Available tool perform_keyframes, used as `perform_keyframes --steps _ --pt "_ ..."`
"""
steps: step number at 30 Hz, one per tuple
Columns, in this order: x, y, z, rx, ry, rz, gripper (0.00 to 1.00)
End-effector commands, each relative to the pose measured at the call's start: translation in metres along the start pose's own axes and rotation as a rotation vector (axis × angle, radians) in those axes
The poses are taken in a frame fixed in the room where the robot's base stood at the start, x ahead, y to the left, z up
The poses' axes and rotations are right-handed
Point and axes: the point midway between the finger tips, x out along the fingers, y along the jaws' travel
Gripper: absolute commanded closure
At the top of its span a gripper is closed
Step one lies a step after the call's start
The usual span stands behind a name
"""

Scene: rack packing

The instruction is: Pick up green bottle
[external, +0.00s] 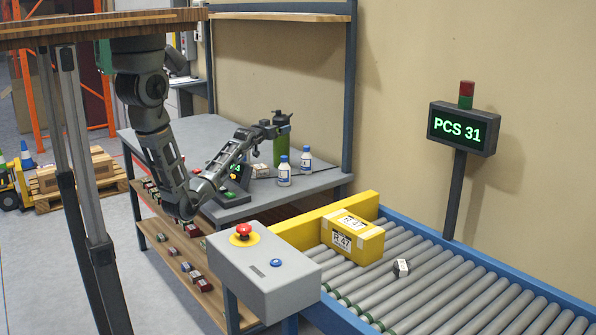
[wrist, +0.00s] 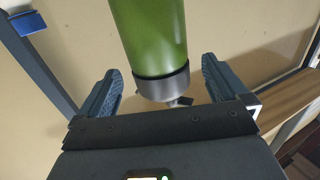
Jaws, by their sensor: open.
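The green bottle (external: 281,143) stands upright at the back of the grey table, with a dark cap. In the wrist view the green bottle (wrist: 150,35) fills the top middle, its grey collar between my two fingers. My gripper (wrist: 160,90) is open, with a blue-grey finger on either side of the bottle and a visible gap to each. In the external view my gripper (external: 272,129) is at the bottle's upper part. I cannot tell whether anything touches the bottle.
The grey table (external: 205,133) has clear room at left. A conveyor (external: 440,290) with a yellow box (external: 352,239) and a grey control box with a red button (external: 262,262) are in front.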

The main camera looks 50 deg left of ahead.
Motion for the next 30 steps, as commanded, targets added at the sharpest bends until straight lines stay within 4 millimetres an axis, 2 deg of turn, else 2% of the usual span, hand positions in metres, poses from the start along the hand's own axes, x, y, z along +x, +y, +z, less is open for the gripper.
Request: perform_keyframes --steps 4,7,17,30 --pt "0.023 0.000 -0.007 0.000 0.001 0.000 0.00" --pt "0.035 0.000 -0.004 0.000 0.001 0.001 0.00" --pt "0.042 0.000 -0.003 0.000 0.001 0.001 0.00" --pt "0.042 0.000 -0.003 -0.001 0.001 0.001 0.41"
